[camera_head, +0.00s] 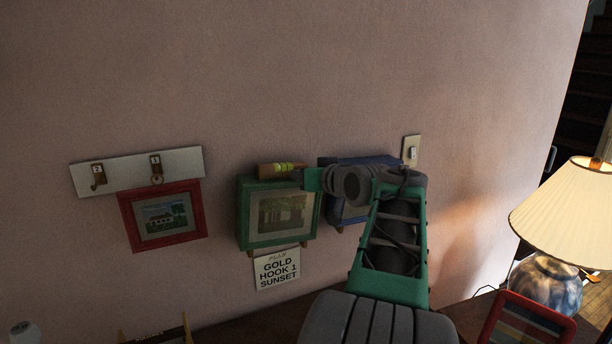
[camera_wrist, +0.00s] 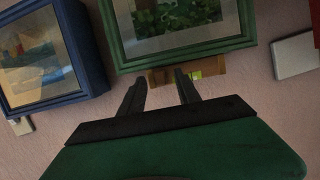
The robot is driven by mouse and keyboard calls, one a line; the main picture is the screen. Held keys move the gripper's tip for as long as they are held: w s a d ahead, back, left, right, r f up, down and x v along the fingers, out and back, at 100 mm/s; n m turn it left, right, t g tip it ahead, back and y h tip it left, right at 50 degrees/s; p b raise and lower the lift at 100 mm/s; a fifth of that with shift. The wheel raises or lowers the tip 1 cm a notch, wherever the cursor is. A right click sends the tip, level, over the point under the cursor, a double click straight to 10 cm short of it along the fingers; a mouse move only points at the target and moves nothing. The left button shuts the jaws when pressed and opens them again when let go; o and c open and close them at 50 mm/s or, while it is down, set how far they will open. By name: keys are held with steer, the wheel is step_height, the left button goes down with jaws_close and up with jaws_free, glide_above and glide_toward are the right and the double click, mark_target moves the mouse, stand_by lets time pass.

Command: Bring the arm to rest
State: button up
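My arm reaches up in front of the wall in the head view, with my gripper (camera_head: 299,177) beside the top of the green box frame (camera_head: 243,215). In the wrist view my gripper (camera_wrist: 160,82) has its two dark fingers apart, with nothing visibly held between them. A small wooden spirit level with a yellow-green vial (camera_head: 283,169) lies along the top of the green frame. It also shows just beyond the fingertips in the wrist view (camera_wrist: 208,68). I cannot tell whether the fingers touch it.
A white hook rail (camera_head: 128,172) and red-framed picture (camera_head: 126,222) hang left. A blue box frame (camera_wrist: 84,62) is partly behind my arm. A plan card (camera_head: 277,269) hangs below the green frame. A lit lamp (camera_head: 566,217) and a red frame (camera_head: 488,325) stand right.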

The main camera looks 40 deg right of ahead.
steer(key=b+v, duration=0.1)
steer(key=v, duration=0.6)
steer(key=s+d+f+m+g, duration=0.25)
steer(key=s+f, duration=0.25)
steer(key=f, duration=0.3)
steer(key=s+d+f+m+g, duration=0.2)
steer(key=s+f+g, duration=0.25)
steer(key=f, duration=0.45)
steer(key=s+a+f+m+g+y, duration=0.15)
steer(key=s+a+f+g, duration=0.25)
steer(key=s+a+f, duration=0.45)
steer(key=w+a+f+n+g, duration=0.1)
steer(key=a+f, duration=0.2)
steer(key=a, duration=0.3)
steer(key=w+a+f+n, duration=0.1)
steer(key=a+f+n, duration=0.15)
steer(key=a, duration=0.35)
steer(key=w+a+r+n+y, duration=0.1)
steer(key=w+a+n, duration=0.1)
steer(key=a, duration=0.7)
steer(key=w+a+r+n+t+y, duration=0.1)
steer(key=w+a+n, duration=0.2)
steer(key=a, duration=0.6)
steer(key=shift+w+n+p, duration=0.25)
steer(key=shift+n+p, duration=0.05)
steer(key=shift+n, duration=0.65)
